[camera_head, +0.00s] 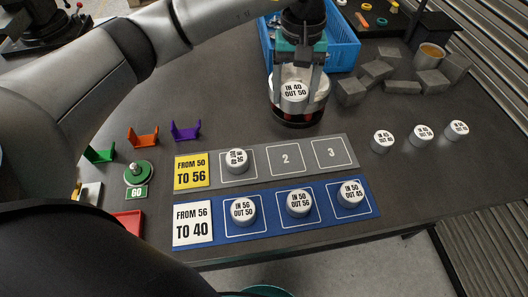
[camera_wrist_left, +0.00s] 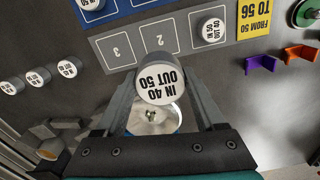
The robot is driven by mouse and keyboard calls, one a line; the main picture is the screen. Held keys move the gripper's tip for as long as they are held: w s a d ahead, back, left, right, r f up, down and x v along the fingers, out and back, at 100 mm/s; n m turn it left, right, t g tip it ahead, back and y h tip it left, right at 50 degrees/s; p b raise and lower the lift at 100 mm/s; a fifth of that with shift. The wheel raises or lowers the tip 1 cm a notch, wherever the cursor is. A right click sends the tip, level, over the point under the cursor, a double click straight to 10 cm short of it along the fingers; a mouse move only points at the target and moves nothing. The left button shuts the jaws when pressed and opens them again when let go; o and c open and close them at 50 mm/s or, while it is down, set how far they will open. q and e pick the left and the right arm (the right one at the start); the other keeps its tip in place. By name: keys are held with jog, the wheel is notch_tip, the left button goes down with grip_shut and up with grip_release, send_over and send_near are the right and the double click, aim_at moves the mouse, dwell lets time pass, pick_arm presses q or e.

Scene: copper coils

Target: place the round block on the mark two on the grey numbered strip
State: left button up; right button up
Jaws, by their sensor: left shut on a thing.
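My left gripper (camera_head: 294,88) is shut on a white round block (camera_head: 293,93) marked "IN 40 OUT 50". It holds the block above a round white container with a dark base. The left wrist view also shows the block (camera_wrist_left: 157,82) between the fingers. The grey numbered strip (camera_head: 262,177) lies toward the near side of the table. Its mark two (camera_head: 286,158) is bare, and so is mark three (camera_head: 332,153). Another round block (camera_head: 236,160) sits on the strip's leftmost square. My right gripper is not in view.
A blue strip (camera_head: 270,228) with several round blocks lies in front of the grey one. Several more round blocks (camera_head: 383,140) stand to the right. Grey rough blocks (camera_head: 375,70) and a blue crate (camera_head: 345,45) are behind. The white container (camera_head: 320,92) stands beneath my gripper.

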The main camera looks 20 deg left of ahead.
pick_arm(q)
jog(key=b, duration=0.1)
send_over(286, 159)
notch_tip(286, 159, down, 15)
jog(key=shift+r, duration=0.1)
jog(key=shift+f+b, duration=0.4)
jog(key=shift+f, duration=2.2)
jog(key=shift+f, duration=0.15)
jog(key=o, duration=1.6)
